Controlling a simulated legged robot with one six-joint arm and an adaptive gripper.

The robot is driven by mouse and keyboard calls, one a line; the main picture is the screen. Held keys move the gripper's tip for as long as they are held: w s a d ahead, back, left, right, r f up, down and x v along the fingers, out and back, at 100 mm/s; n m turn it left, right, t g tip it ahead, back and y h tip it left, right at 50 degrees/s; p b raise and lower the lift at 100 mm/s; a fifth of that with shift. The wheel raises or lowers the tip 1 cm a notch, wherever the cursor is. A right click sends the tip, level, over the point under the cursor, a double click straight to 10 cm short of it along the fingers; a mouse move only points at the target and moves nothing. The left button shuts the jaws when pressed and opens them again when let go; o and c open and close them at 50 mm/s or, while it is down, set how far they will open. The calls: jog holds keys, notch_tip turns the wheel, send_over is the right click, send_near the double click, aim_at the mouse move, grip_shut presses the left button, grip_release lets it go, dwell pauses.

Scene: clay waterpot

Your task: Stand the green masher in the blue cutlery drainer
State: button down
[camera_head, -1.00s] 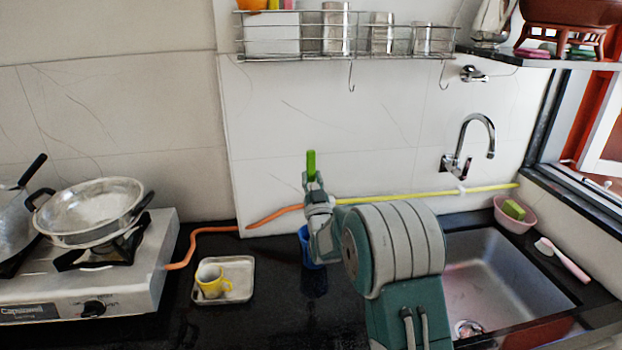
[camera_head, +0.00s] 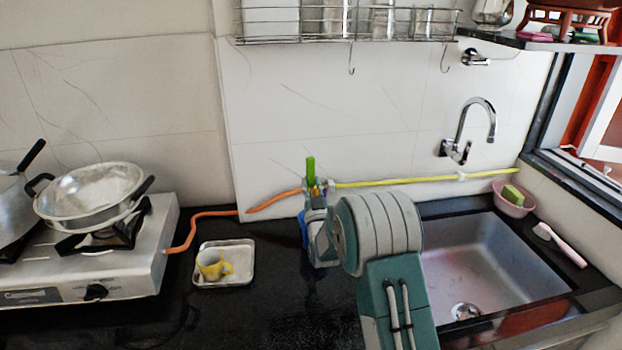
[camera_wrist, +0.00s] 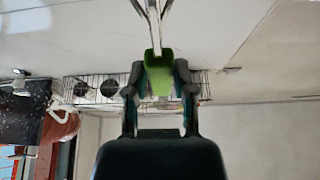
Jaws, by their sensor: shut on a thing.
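The green masher shows its bright green handle (camera_head: 310,169) standing upright above my gripper (camera_head: 316,188) in the head view. In the wrist view the green handle (camera_wrist: 158,72) sits between the two fingers of my gripper (camera_wrist: 158,80), and a metal shaft extends from it to the top edge. My gripper is shut on the masher. The blue cutlery drainer (camera_head: 303,228) stands on the dark counter by the wall, mostly hidden behind my arm. The masher's lower end is hidden in the head view, so I cannot tell whether it is inside the drainer.
The stove (camera_head: 150,240) with pans is further left. The sink (camera_head: 485,260) and a pink bowl (camera_head: 513,199) are to the right. A wire rack (camera_head: 350,30) hangs above.

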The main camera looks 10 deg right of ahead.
jog(key=shift+f, duration=3.8)
jog(key=shift+c, duration=1.9)
grip_release()
jog(key=shift+f, duration=0.1)
jog(key=v, duration=0.7)
jog(key=shift+s+f, duration=0.2)
